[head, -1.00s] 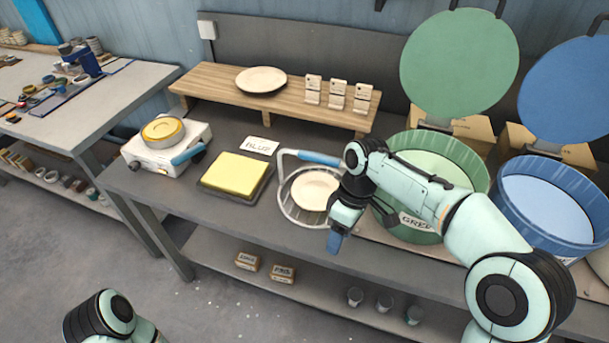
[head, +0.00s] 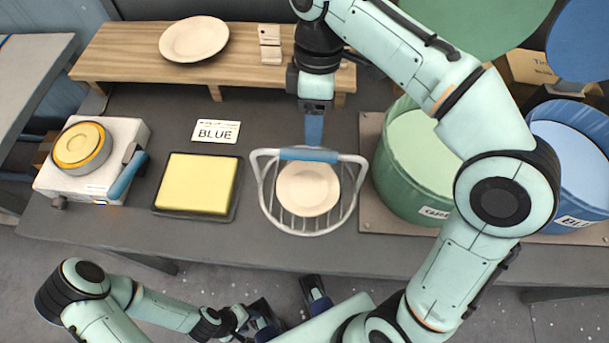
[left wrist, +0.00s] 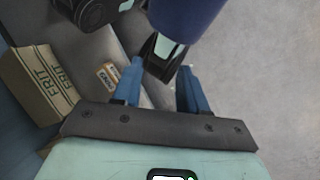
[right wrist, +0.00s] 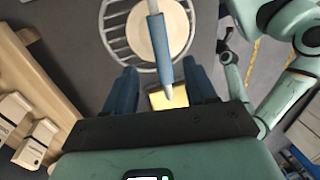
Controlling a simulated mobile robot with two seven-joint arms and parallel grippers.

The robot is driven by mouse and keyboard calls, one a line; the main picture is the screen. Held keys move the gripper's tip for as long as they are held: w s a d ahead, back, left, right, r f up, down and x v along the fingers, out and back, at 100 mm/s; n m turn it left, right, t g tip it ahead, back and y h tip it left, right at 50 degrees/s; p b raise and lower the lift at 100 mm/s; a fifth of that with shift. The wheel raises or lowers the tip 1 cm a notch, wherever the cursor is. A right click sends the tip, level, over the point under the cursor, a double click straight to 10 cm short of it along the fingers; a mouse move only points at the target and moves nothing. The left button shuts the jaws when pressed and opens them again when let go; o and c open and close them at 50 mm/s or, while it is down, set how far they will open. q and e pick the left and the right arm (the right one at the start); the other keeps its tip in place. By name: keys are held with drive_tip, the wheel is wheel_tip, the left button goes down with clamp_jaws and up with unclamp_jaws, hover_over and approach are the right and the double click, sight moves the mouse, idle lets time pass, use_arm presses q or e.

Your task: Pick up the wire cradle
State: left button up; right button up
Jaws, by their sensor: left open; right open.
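The wire cradle (head: 309,230) is a pale wire basket with a blue grip on its handle (head: 309,155). It stands on the bench and holds a cream plate (head: 308,190). My right gripper (head: 315,130) is open, pointing down at the far side of the handle. In the right wrist view, the cradle (right wrist: 112,30) lies beyond the open fingers (right wrist: 162,85), and the blue handle grip (right wrist: 158,45) runs lengthwise toward the gap between them. Contact cannot be told. My left gripper (left wrist: 160,85) is open and empty, low in front of the bench.
A yellow pad in a dark tray (head: 236,205), a BLUE card (head: 216,131) and a white burner unit (head: 125,140) stand left of the cradle. A green tub (head: 395,185) is close on its right, with a blue tub (head: 590,150) beyond. A wooden shelf (head: 120,55) stands behind.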

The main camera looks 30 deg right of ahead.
sight(312, 150)
drive_tip(key=f+b, duration=0.1)
drive_tip(key=f, duration=0.2)
drive_tip(key=s+a+f+b, duration=0.1)
drive_tip(key=f, duration=0.2)
drive_tip(key=f+b, duration=0.1)
drive_tip(key=f, duration=0.3)
drive_tip(key=shift+s+a, duration=0.15)
drive_tip(key=shift+s, duration=0.25)
drive_tip(key=shift+f, duration=0.1)
drive_tip(key=shift+f, duration=0.25)
drive_tip(key=c, duration=1)
